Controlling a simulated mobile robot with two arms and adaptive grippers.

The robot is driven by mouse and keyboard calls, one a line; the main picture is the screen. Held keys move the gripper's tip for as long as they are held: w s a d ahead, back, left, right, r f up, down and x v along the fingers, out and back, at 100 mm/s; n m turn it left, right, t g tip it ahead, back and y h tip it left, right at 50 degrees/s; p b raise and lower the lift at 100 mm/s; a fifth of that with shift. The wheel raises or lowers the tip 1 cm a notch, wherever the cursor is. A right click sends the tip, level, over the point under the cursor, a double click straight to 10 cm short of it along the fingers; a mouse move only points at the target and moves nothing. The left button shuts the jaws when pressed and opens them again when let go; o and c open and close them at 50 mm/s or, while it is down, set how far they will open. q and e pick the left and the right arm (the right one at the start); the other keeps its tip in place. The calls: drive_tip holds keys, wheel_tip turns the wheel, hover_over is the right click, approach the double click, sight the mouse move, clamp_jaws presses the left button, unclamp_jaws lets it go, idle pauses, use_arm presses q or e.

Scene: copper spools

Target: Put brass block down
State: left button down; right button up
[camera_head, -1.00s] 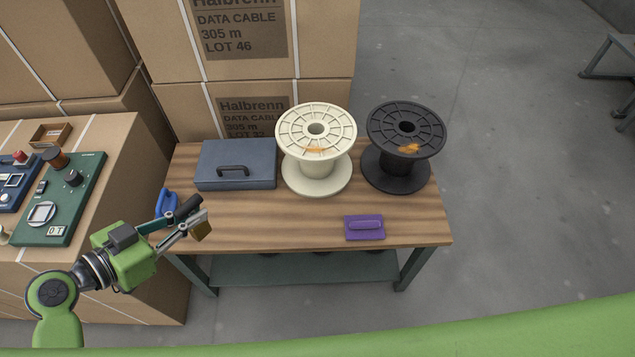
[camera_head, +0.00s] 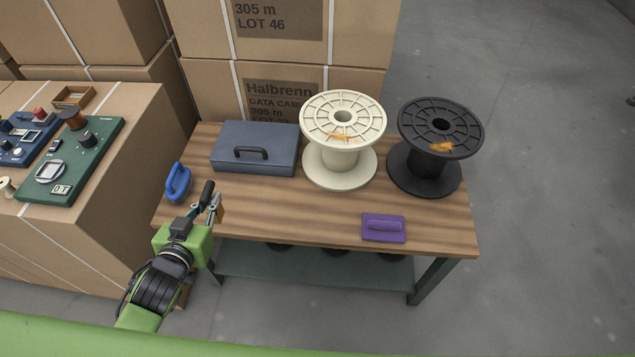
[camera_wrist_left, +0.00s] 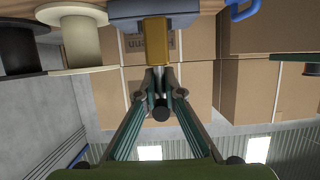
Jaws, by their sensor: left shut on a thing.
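My left gripper (camera_head: 211,199) is over the front left part of the wooden table (camera_head: 300,212). It is shut on the small brass block (camera_head: 221,215), which shows as a brownish-gold piece at the fingertips, partly hidden by them. In the left wrist view the brass block (camera_wrist_left: 161,42) sticks out beyond the fingertips of the left gripper (camera_wrist_left: 159,72). I cannot tell exactly how high it is above the table. My right gripper is not in view.
A blue handled tool (camera_head: 178,183) stands left of the gripper. A grey-blue case (camera_head: 225,152), a cream spool (camera_head: 341,165) and a black spool (camera_head: 424,176) stand behind. A purple handled block (camera_head: 383,228) lies front right. The table middle is bare.

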use_arm(q)
drive_tip(key=shift+d, duration=0.5)
drive_tip(key=shift+h, duration=0.3)
drive_tip(key=w+d+f, duration=0.3)
drive_tip(key=f, duration=0.1)
drive_tip(key=w+d+f+b, duration=0.1)
drive_tip(key=w+d+f, duration=0.2)
drive_tip(key=w+f, duration=0.1)
drive_tip(key=w+d+f+b, duration=0.1)
drive_tip(key=w+d+f, duration=0.2)
drive_tip(key=f, duration=0.2)
drive_tip(key=shift+w+d, duration=0.2)
drive_tip(key=shift+w, duration=0.05)
drive_tip(key=c, duration=2.2)
unclamp_jaws()
drive_tip(key=shift+s+f, duration=0.1)
drive_tip(key=shift+f, duration=0.05)
drive_tip(key=shift+o, duration=0.2)
